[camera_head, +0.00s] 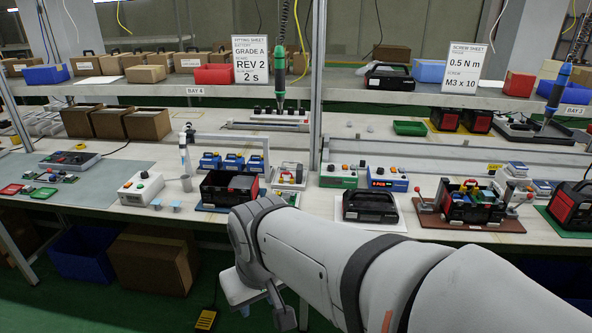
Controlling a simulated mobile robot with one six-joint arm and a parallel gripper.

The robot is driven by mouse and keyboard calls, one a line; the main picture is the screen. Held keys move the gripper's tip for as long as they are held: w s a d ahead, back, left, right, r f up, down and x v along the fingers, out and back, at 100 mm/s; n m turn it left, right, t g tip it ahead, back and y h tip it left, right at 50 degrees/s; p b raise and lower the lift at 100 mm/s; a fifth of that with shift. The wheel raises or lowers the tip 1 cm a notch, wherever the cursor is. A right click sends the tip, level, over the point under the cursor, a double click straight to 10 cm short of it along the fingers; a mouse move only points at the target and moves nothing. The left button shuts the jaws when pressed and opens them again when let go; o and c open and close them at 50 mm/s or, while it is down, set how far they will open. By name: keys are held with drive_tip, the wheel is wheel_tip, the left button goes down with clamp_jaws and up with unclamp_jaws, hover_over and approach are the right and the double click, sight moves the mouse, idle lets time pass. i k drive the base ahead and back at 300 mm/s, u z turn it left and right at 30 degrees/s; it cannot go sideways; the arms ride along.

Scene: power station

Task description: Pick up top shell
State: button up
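A black shell with a carry handle (369,206), which looks like the top shell, rests upright on a white mat (398,226) at the front of the bench, right of centre. An open black and red housing (228,189) sits on a mat left of it, with a grey block inside. My arm reaches in from the lower right, passing in front of the bench edge. Its wrist end hangs below bench height, left of the shell and apart from it. The fingertips cannot be made out, so whether my gripper is open or shut is unclear.
A green-fronted box (338,176) and a blue-fronted box (389,179) stand behind the shell. An assembly on a brown base (470,207) stands to its right. A metal post (318,80) rises behind. Cardboard boxes and a blue bin (85,255) lie under the bench.

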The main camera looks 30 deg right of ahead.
sight(375, 205)
drive_tip(key=z, duration=0.75)
drive_tip(key=i, duration=1.25)
drive_tip(key=z, duration=0.9)
drive_tip(key=i, duration=0.3)
drive_tip(key=z, duration=0.15)
drive_tip(key=k, duration=0.65)
drive_tip(key=z, duration=0.2)
drive_tip(key=i, duration=0.7)
drive_tip(key=u, duration=0.15)
